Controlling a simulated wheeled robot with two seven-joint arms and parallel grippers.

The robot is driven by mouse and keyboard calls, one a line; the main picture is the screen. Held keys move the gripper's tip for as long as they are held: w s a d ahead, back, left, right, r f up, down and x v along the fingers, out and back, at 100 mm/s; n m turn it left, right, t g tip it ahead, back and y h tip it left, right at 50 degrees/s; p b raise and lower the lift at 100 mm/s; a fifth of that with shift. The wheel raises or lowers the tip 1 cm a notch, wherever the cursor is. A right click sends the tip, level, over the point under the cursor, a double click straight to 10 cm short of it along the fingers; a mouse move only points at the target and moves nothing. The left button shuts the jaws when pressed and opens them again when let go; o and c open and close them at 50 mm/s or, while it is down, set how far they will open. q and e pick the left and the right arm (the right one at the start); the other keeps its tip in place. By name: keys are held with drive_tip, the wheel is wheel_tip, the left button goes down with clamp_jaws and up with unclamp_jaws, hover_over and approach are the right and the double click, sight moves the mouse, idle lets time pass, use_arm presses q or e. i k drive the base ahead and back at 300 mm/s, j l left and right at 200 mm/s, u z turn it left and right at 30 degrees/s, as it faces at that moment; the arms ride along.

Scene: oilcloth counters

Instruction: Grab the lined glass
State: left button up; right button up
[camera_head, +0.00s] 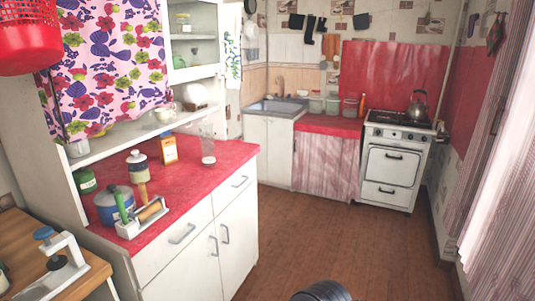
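A tall clear glass (206,142) stands upright near the right end of the red-covered counter (216,173) of the white cabinet at the left. Its base looks pale; lines on its side are too small to make out. Neither of my grippers can be made out in the head view. A dark ribbed rounded part shows at the bottom middle edge; I cannot tell what it is.
A stove (391,165) is at the back right. The brown floor (320,235) is mostly clear.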

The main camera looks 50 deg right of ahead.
sight(208, 155)
drive_tip(key=z, duration=1.1)
drive_tip(key=i+l+z, duration=0.15)
drive_tip(key=i+l, duration=0.15)
drive_tip(key=i, duration=0.35)
drive_tip(key=i+l+z, duration=0.15)
drive_tip(key=i, duration=0.45)
drive_tip(key=i+l+z, duration=0.15)
drive_tip(key=i, duration=0.5)
drive_tip(key=i+j, duration=0.15)
drive_tip(key=i, duration=0.15)
